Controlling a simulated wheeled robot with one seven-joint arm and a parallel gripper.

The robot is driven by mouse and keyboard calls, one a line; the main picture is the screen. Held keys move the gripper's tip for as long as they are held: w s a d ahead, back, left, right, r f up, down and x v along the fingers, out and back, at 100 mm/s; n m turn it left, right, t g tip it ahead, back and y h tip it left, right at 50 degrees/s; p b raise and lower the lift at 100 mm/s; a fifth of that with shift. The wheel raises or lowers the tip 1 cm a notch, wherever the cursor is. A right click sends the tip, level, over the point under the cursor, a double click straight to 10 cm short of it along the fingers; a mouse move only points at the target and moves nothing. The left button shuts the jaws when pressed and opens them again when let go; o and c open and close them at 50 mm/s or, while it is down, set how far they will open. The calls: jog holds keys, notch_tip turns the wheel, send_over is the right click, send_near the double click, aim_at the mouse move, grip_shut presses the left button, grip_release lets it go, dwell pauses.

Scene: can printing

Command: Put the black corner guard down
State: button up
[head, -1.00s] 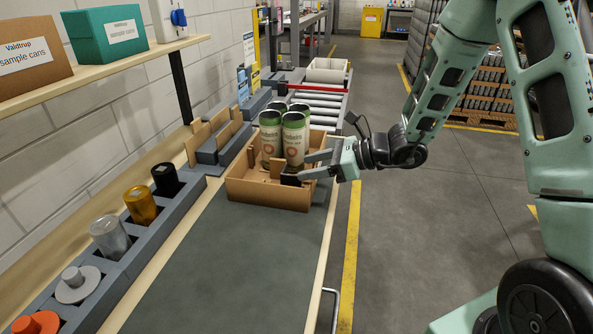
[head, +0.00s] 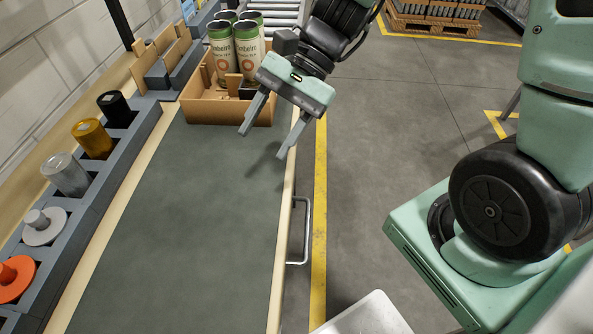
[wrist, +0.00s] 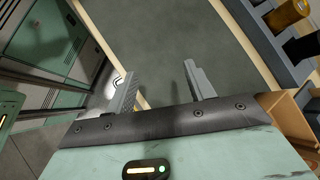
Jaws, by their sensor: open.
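The black corner guard (head: 247,91) shows as a small dark piece inside the cardboard tray (head: 200,111), near its front right, in the head view. It is partly hidden by the tray wall and my gripper, so I cannot tell exactly how it sits. Several green-and-white cans (head: 220,55) stand upright in the tray behind it. My gripper (head: 263,143) is open and empty in front of the tray, above the right edge of the grey mat, fingers pointing down and toward me. In the wrist view, its two fingers (wrist: 160,80) are apart with nothing between them.
A grey rack along the left holds a black can (head: 116,108), a gold can (head: 93,138), a silver can (head: 66,174), a grey disc (head: 44,227) and an orange piece (head: 14,278). The grey mat (head: 190,220) is bare. A bench handle (head: 306,232) juts out on the right.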

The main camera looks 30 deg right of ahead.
jog(key=s+a+n+t+h, duration=0.1)
jog(key=s+n+h, duration=0.7)
jog(key=n, duration=1)
jog(key=s+t, duration=0.1)
jog(key=s, duration=0.2)
jog(key=shift+a+r, duration=0.2)
jog(key=shift+r, duration=0.15)
jog(key=shift+r, duration=0.2)
